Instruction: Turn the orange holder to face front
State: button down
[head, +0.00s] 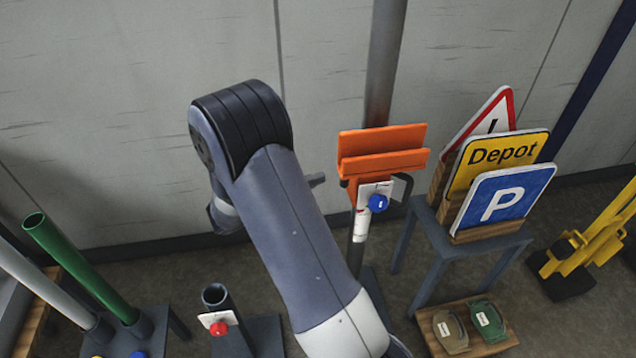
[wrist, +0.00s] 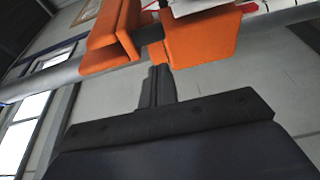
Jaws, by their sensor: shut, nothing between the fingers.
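The orange holder (head: 383,150) sits on a post in the middle of the head view. Its long slot runs roughly left to right, with the right end slightly higher. A white plate with a blue knob (head: 377,203) is on its front, and a black handle (head: 404,187) is at its right. In the wrist view the orange holder (wrist: 204,38) spans the top as two orange parts with a gap. My gripper (wrist: 158,75) is shut and empty, its tips just below that gap. I cannot tell whether they touch. My arm hides most of the gripper in the head view.
Warning, Depot (head: 502,152) and blue P (head: 504,196) signs stand on a small table at the right. A low wooden stand (head: 497,345) is below it. Green (head: 80,262) and grey tubes are at the left. A short tube with a red knob (head: 219,328) stands nearby.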

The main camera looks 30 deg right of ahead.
jog(key=w+a, duration=0.1)
jog(key=a, duration=1)
jog(key=shift+b, duration=0.4)
jog(key=shift+w+d, duration=0.1)
jog(key=s+d+p, duration=0.2)
jog(key=d, duration=1)
jog(key=shift+s+d, duration=0.35)
jog(key=shift+s, duration=0.05)
